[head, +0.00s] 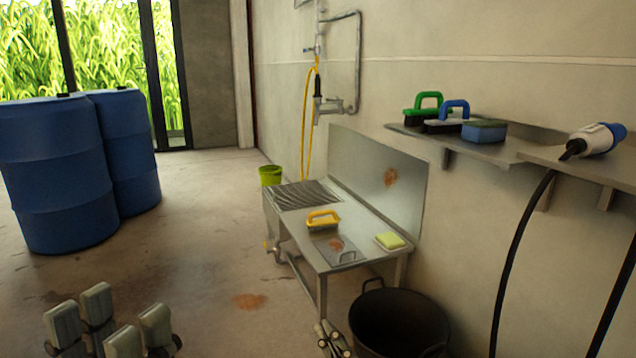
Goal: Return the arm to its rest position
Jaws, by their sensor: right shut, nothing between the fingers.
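My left gripper (108,325) is at the bottom left, above the concrete floor. Its grey-green finger pads stand apart with an empty gap between them. My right gripper (334,340) shows only in part at the bottom edge, just left of the black tub (400,322). Its fingers are together and hold nothing. Most of both arms is outside the picture. Neither gripper visibly touches anything.
A steel sink bench (350,225) stands ahead against the wall, with a yellow-handled brush (323,221) and a sponge (390,241) on it. A steel wall shelf (510,150) carries brushes at right. Blue barrels (50,175) stand left. The middle floor is free.

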